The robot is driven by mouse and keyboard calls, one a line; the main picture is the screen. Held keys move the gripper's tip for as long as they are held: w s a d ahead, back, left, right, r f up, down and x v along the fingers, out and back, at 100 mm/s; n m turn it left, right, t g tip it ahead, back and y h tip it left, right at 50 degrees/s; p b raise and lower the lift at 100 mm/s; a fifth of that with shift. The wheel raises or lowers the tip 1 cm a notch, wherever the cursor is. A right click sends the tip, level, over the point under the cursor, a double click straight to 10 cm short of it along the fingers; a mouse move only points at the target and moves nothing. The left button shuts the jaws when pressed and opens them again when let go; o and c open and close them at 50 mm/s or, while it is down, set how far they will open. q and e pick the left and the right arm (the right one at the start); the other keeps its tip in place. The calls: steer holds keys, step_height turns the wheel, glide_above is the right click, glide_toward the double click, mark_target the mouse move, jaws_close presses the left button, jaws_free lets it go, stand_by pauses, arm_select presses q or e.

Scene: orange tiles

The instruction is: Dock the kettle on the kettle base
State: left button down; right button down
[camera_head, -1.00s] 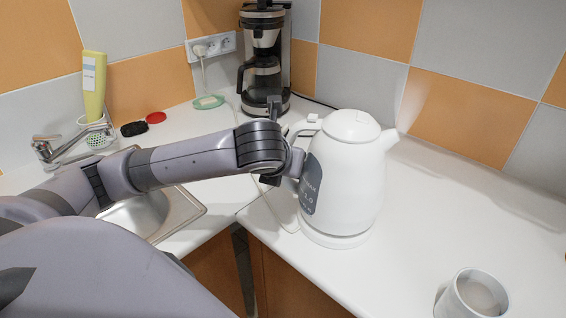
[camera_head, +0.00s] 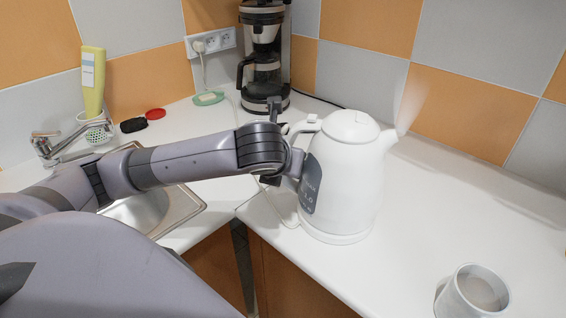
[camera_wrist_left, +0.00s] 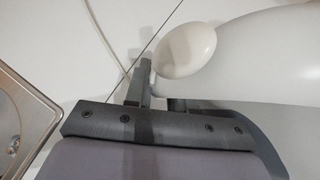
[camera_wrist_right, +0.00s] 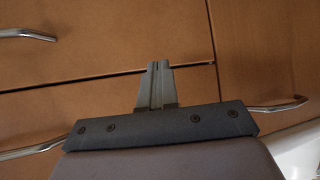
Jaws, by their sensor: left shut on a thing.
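The white kettle (camera_head: 350,170) stands upright on the counter, spout to the right, with a grey level window on its left side. A thin white rim, seemingly the kettle base (camera_head: 336,238), shows directly under it. I cannot tell whether the kettle rests fully on it. My left gripper (camera_head: 284,152) is shut on the kettle's handle (camera_head: 307,123), at the kettle's left. In the left wrist view the white handle end (camera_wrist_left: 186,50) lies at the fingers (camera_wrist_left: 158,85), and one finger is partly hidden. My right gripper (camera_wrist_right: 157,68) is shut and empty, before brown cabinet fronts.
A white mug (camera_head: 474,294) stands front right. A coffee maker (camera_head: 264,60) stands behind the kettle. A sink (camera_head: 150,213) is at left. A thin cord (camera_head: 272,212) lies left of the kettle. The counter (camera_head: 450,205) right of the kettle is clear.

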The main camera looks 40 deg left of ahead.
arm_select(q)
steer(key=shift+r, duration=0.15)
steer(key=c, duration=1.2)
jaws_free()
steer(key=shift+c, duration=0.2)
steer(key=shift+s+f, duration=0.1)
steer(key=shift+f, duration=0.25)
steer(key=p+v, duration=0.1)
steer(key=v, duration=1)
steer(key=shift+r+p, duration=0.15)
steer(key=shift+p, duration=0.2)
